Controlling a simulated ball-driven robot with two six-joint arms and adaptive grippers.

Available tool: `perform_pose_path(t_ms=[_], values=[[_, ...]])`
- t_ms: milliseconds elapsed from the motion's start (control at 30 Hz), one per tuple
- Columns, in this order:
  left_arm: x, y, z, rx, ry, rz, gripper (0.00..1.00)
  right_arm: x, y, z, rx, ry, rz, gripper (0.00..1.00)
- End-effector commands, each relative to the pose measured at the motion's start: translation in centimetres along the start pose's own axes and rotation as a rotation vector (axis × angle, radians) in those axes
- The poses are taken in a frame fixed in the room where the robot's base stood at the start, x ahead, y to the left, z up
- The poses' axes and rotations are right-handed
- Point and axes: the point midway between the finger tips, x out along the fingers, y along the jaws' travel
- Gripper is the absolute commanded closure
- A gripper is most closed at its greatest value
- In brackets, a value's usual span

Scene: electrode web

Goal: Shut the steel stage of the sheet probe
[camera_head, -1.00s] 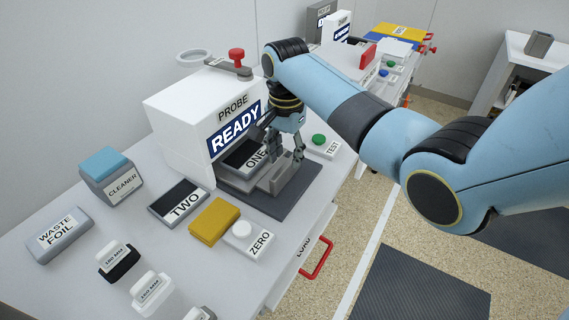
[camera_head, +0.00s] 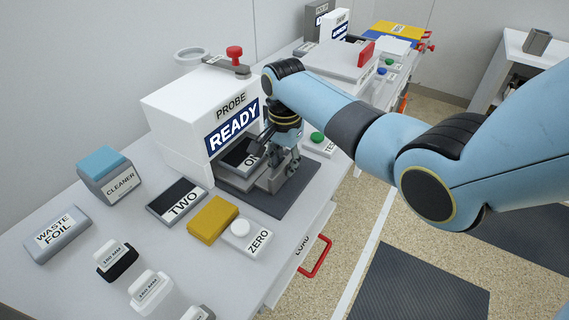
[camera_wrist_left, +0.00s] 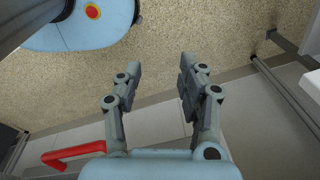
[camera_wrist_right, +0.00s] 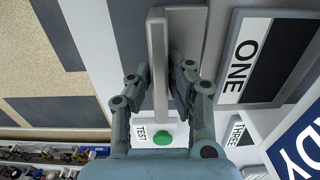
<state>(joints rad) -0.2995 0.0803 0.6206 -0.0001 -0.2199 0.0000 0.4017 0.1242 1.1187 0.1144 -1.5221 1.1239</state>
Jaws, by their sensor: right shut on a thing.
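The sheet probe is a white box with a READY panel (camera_head: 233,126) on the bench. Its steel stage (camera_head: 238,181) sticks out of the opening at its foot, over a dark mat. A plate marked ONE lies on the stage; it shows in the right wrist view (camera_wrist_right: 247,62). My right gripper (camera_head: 285,166) points down at the stage's front and is shut on its upright steel bar (camera_wrist_right: 157,55), which stands between the fingers in the right wrist view. My left gripper (camera_wrist_left: 160,75) is open and empty above the floor, out of the head view.
A green TEST button (camera_head: 317,137) is just right of the stage. Plate TWO (camera_head: 178,203), a yellow block (camera_head: 212,220) and the ZERO button (camera_head: 242,231) stand to its left and front. A red drawer handle (camera_head: 316,258) juts from the bench front.

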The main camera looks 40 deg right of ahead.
Motion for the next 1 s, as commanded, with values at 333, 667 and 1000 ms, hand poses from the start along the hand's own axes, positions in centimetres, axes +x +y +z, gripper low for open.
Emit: perform_pose_path(t_ms=[333,667,1000], values=[[0.4,0.0,0.1,0.0,-0.001,0.0,0.6,0.1,-0.6,0.0,0.0,0.0,-0.002,1.0],[2.8,0.3,0.5,0.0,-0.003,0.001,0.6,0.2,-4.8,0.0,0.001,0.0,-0.001,1.0],[2.6,0.2,0.4,0.0,-0.003,0.001,0.6,0.0,-4.8,0.0,0.0,0.0,0.001,0.72]])
